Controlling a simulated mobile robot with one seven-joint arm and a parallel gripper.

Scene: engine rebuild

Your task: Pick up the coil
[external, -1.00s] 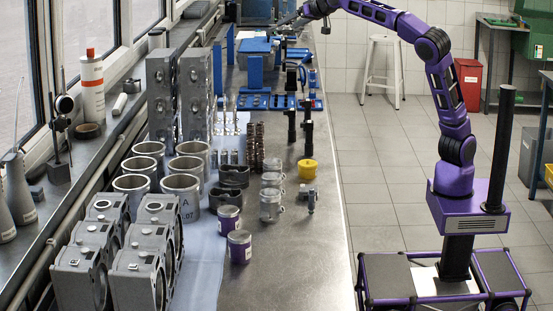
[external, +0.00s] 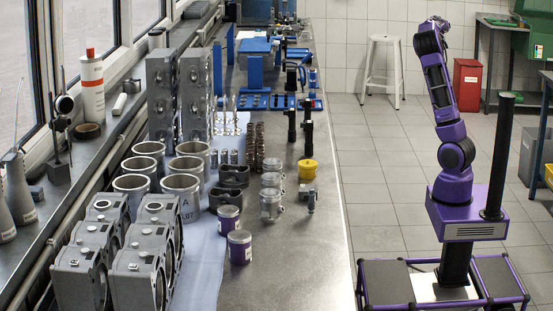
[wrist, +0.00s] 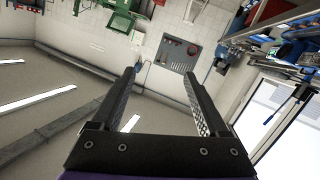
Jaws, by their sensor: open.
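My gripper (wrist: 159,74) is open in the wrist view, with nothing between its two dark fingers. In the external view my arm stands upright over its base, and the gripper end (external: 441,24) is high up at the right, well away from the workbench. I cannot tell for certain which thing is the coil. Two slim black upright parts, one farther back (external: 291,93) and one nearer (external: 308,134), stand on the bench and may be coils. A row of coppery springs (external: 256,148) stands left of them. The wrist view shows none of these clearly.
The long workbench (external: 295,260) holds grey cylinders (external: 181,190), engine cases (external: 145,260), a yellow cup (external: 308,169) and blue fixtures (external: 256,72). A white stool (external: 383,68) and a red bin (external: 467,84) stand behind. The floor between bench and base is clear.

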